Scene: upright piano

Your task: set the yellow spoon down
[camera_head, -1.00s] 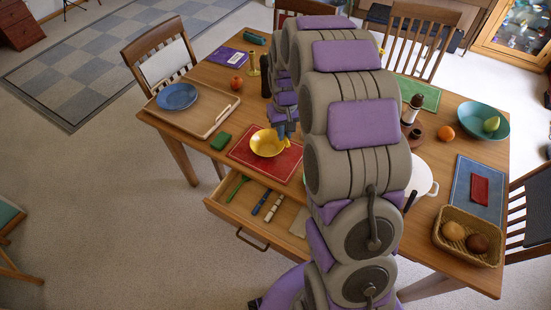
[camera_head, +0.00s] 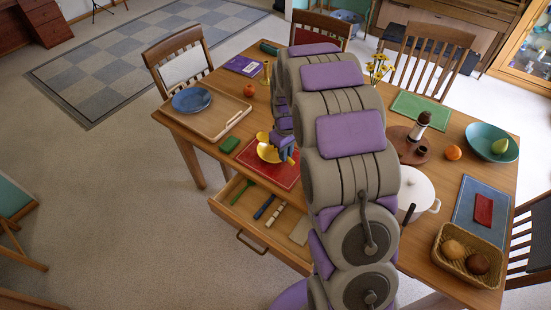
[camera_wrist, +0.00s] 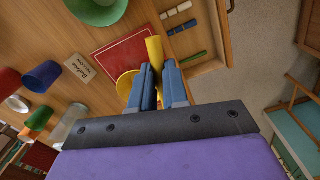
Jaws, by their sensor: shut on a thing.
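My gripper (camera_wrist: 161,72) has blue fingers and is shut on the yellow spoon (camera_wrist: 154,48), which sticks out past the fingertips in the wrist view. The yellow bowl (camera_wrist: 125,84) shows beside the fingers, partly hidden by them. In the head view the bowl (camera_head: 267,154) stands on the red mat (camera_head: 285,175), and my gripper (camera_head: 280,145) is over it. A yellow piece at the bowl's upper left looks like part of the spoon. I cannot tell whether the spoon touches the bowl or mat.
The open drawer (camera_head: 238,210) below the red mat holds a green, a blue and a pale utensil. A green block (camera_head: 229,145), wooden tray (camera_head: 222,119) and blue plate (camera_head: 191,100) lie left. A white pot (camera_head: 414,190) and bread basket (camera_head: 465,282) stand right.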

